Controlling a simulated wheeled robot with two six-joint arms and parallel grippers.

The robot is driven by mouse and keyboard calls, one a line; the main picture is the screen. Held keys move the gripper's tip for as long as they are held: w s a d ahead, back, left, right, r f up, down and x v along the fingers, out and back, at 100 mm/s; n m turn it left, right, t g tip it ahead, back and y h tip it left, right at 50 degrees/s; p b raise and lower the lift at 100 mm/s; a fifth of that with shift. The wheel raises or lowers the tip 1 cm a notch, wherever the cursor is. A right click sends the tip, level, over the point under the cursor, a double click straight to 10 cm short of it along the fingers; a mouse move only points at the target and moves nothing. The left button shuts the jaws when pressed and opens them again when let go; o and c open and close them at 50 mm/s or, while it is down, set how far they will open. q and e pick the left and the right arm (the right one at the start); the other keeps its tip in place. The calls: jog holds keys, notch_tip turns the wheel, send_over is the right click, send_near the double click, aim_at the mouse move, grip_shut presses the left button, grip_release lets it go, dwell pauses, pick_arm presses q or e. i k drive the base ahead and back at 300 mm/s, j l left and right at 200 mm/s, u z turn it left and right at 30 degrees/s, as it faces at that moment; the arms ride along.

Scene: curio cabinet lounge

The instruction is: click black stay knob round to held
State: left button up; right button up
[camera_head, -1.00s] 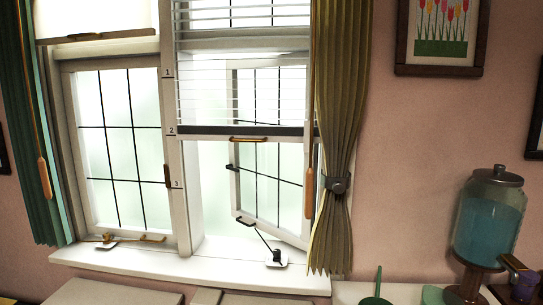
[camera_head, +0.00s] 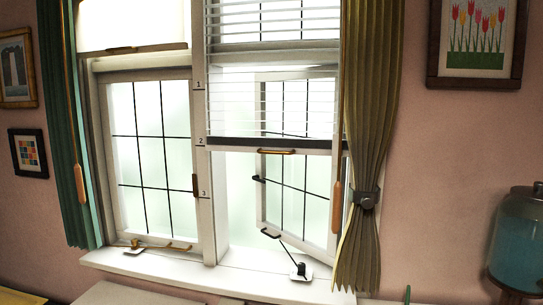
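The black stay knob (camera_head: 301,268) stands on a small white plate on the sill below the right window sash. A thin black stay arm (camera_head: 286,250) runs from it up to the lower edge of that sash (camera_head: 290,205), which is swung ajar. Neither of my grippers is in view.
A brass stay (camera_head: 160,245) lies at the foot of the left sash (camera_head: 150,150). A blind (camera_head: 270,105) hangs over the upper right window. A tied olive curtain (camera_head: 370,130) hangs right of the sill (camera_head: 225,273). A blue-filled glass dispenser (camera_head: 520,240) stands far right.

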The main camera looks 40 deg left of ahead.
aim_at(301, 266)
jog(key=u, duration=1.55)
jog(key=z, duration=0.75)
jog(key=i+z, duration=0.5)
jog(key=i+j+z, duration=0.1)
jog(key=i+z, duration=0.35)
jog(key=i+j, duration=0.15)
jog(key=i, duration=0.1)
